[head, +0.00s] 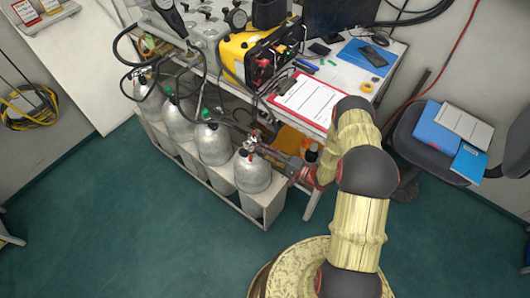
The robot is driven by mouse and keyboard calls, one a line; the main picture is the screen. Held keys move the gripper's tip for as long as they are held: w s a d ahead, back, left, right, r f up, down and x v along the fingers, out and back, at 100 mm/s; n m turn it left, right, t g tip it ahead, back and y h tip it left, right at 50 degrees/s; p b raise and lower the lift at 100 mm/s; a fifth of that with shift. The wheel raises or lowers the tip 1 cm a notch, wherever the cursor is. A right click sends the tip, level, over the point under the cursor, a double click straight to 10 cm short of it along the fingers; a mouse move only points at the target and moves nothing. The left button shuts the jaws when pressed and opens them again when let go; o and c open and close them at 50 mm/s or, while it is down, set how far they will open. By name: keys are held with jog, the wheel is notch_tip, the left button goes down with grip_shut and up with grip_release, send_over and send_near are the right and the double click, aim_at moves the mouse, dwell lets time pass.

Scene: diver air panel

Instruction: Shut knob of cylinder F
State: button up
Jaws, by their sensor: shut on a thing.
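Several grey gas cylinders stand in a row in a white rack (262,212); no letter can be read on them, so I cannot tell which is F. The rightmost cylinder (253,178) has a metal valve and a small red part at its top. My gripper (261,148) reaches in from the right and is shut at this valve, on what looks like its knob. The fingers hide most of the knob, so its turn cannot be seen. The two cylinders to its left (213,147) (178,122) have green parts on top.
A yellow and black device (245,50) and a grey panel (190,22) stand on the bench above the cylinders, with black hoses hanging down. A red clipboard (306,100) lies at the bench edge. A chair (415,140) stands right. The green floor in front is clear.

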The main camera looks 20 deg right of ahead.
jog(key=shift+s+a+f+m, duration=0.1)
jog(key=shift+f+m, duration=0.05)
jog(key=shift+m, duration=0.45)
jog(key=o, duration=1.2)
jog(key=shift+c, duration=0.2)
jog(key=v, duration=1.2)
